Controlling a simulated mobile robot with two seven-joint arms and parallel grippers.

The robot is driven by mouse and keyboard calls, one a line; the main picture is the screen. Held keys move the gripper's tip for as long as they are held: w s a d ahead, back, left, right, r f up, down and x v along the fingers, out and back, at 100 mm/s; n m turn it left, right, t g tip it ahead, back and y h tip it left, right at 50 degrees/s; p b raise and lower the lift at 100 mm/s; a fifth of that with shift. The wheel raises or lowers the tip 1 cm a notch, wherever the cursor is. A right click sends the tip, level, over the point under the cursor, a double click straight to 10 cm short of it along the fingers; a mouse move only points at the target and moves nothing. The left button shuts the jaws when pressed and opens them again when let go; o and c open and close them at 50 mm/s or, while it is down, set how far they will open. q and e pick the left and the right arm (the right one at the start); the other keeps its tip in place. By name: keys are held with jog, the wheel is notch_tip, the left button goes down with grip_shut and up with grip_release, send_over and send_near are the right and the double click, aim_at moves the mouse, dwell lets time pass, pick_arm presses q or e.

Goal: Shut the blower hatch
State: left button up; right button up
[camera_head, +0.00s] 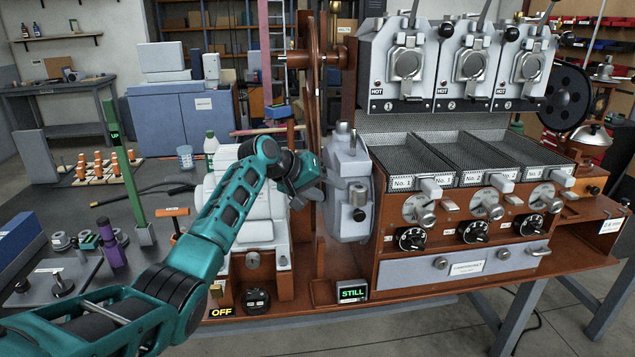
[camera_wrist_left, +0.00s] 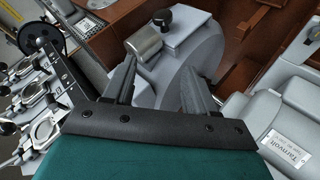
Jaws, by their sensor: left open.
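A round grey metal housing (camera_head: 347,205) stands upright between the motor and the roaster. I take it to be the blower with its hatch, but cannot tell whether the hatch is open. A short metal cylinder (camera_head: 357,193) sticks out from its face. In the left wrist view, the grey housing (camera_wrist_left: 195,55) lies beyond my fingers, with a cylinder (camera_wrist_left: 144,41) and a black knob (camera_wrist_left: 162,18) on it. My left gripper (camera_head: 312,186) is open and empty, just left of the housing and apart from its cylinder. Its arm hides part of the white motor. My right gripper is out of view.
The white motor (camera_head: 262,232) stands close on the left; its casing also shows in the left wrist view (camera_wrist_left: 270,115). The wooden roaster bench (camera_head: 400,272) with trays (camera_head: 412,160) and dials is on the right. A STILL display (camera_head: 352,293) sits below the housing.

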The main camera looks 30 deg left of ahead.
pick_arm(q)
jog(key=shift+s+a+r, duration=0.5)
jog(key=shift+a+r, duration=0.15)
jog(key=shift+r, duration=0.15)
jog(key=v, duration=1.3)
